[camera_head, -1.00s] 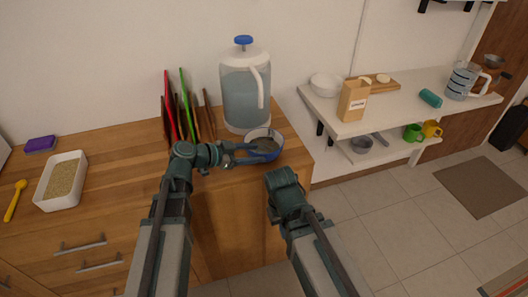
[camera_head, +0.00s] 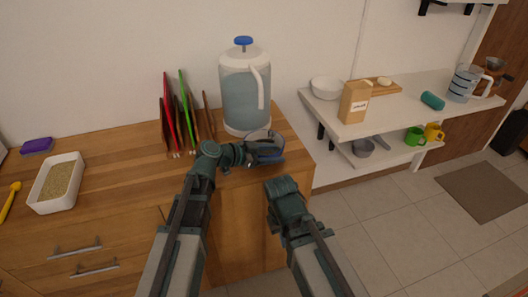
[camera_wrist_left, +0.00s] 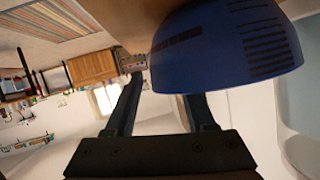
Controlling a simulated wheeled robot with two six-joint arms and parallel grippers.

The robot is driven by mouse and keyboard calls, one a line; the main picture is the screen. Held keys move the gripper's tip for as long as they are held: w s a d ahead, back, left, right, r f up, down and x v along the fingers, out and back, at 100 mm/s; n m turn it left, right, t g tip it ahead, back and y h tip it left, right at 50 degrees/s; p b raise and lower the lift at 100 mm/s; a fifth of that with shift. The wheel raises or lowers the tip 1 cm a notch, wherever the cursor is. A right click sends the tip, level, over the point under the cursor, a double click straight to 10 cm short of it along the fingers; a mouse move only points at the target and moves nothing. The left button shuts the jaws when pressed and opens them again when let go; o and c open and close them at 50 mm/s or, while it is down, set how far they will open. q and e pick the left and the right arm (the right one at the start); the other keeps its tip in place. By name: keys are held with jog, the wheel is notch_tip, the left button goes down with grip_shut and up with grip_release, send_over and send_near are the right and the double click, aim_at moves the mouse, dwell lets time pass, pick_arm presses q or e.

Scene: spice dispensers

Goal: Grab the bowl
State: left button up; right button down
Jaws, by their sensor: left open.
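The bowl (camera_head: 275,137) is a small dark bowl with a blue outside, at the front right corner of the wooden counter, in front of the water jug. Its blue side fills the top right of the left wrist view (camera_wrist_left: 225,45). My left gripper (camera_head: 265,152) is open at the bowl's near side, and its fingers partly cover the bowl. In the left wrist view one finger overlaps the bowl's lower edge and the other is left of it; I cannot tell whether they touch. My right gripper (camera_head: 283,190) is lower, in front of the counter; its fingers are hidden.
A water jug (camera_head: 246,95) stands close behind the bowl. Upright coloured boards (camera_head: 180,120) are to its left. A white tray of grain (camera_head: 57,183) sits at the far left. A white shelf (camera_head: 385,118) with other bowls and mugs is across a gap to the right.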

pick_arm(q)
grip_shut()
dwell(1.4)
